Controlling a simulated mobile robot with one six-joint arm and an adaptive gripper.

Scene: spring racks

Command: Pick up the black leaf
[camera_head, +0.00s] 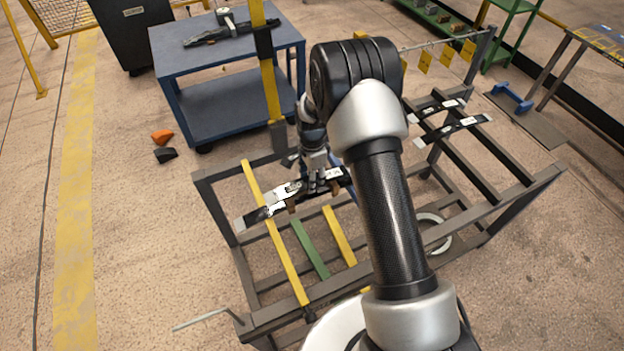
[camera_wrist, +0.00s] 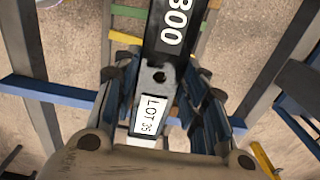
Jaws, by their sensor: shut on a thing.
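The black leaf (camera_wrist: 172,58) is a long flat dark bar with a white "300" marking, a round hole and a white "LOT 35" label. In the wrist view it runs between the fingers of my gripper (camera_wrist: 166,95), which are closed on its sides. In the head view my gripper (camera_head: 318,182) is at the left part of the rack, around the leaf (camera_head: 257,214), which sticks out to the left with a light end. The leaf lies across or just above the rack's bars; I cannot tell whether it touches them. My arm hides part of the rack.
The grey rack (camera_head: 215,205) has yellow bars (camera_head: 275,232) and a green bar (camera_head: 309,248). Two more dark leaves (camera_head: 455,131) with white labels lie on its right part. A blue table (camera_head: 230,62) stands behind. Orange (camera_head: 162,136) and black (camera_head: 165,155) pieces lie on the floor.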

